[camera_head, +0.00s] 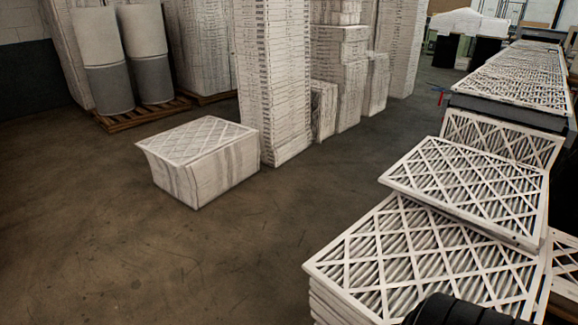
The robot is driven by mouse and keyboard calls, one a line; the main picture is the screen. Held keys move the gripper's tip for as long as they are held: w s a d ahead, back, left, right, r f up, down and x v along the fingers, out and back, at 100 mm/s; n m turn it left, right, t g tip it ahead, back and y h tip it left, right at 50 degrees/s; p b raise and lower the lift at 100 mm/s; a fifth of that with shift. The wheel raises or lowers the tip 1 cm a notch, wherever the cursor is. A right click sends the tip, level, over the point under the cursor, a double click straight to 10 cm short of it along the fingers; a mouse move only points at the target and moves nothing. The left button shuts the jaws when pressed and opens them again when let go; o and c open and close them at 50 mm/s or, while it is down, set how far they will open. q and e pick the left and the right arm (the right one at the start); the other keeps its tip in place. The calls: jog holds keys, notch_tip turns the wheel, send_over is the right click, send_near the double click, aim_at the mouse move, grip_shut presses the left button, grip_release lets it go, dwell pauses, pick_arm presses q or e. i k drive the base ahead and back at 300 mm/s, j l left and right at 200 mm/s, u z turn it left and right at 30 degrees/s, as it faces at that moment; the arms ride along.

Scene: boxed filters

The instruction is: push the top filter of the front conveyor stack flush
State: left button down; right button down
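The front stack of white-framed filters (345,303) stands at the bottom right, near the conveyor's end. Its top filter (468,187) has a white lattice over pleats. It sits out of line with the stack, shifted toward the back, so much of the filter below (400,255) lies bare in front. The top filter's far left corner sticks out beyond the stack. Its underside and any contact there are hidden. Neither of my grippers shows. A dark rounded shape cuts the bottom edge in front of the stack; I cannot tell what it is.
The conveyor (556,122) carries rows of filters toward the back right. Another filter (505,138) tilts at its near end. A low filter stack (205,172) stands on the floor at left. Tall stacks (272,80) rise behind. The floor (110,240) at front left is clear.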

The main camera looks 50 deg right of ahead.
aim_at(406, 250)
jog(key=i+z, duration=0.15)
jog(key=i, duration=0.35)
jog(key=i+z, duration=0.15)
jog(key=i, duration=0.35)
jog(key=i+j+z, duration=0.2)
jog(key=i, duration=0.3)
jog(key=i+j+z, duration=0.15)
jog(key=i, duration=0.35)
jog(key=i+l+z, duration=0.1)
jog(key=z, duration=0.3)
jog(key=i+z, duration=0.55)
jog(key=z, duration=0.3)
jog(key=i+j+z, duration=0.15)
jog(key=z, duration=0.3)
jog(key=i+j+z, duration=0.2)
jog(key=z, duration=0.2)
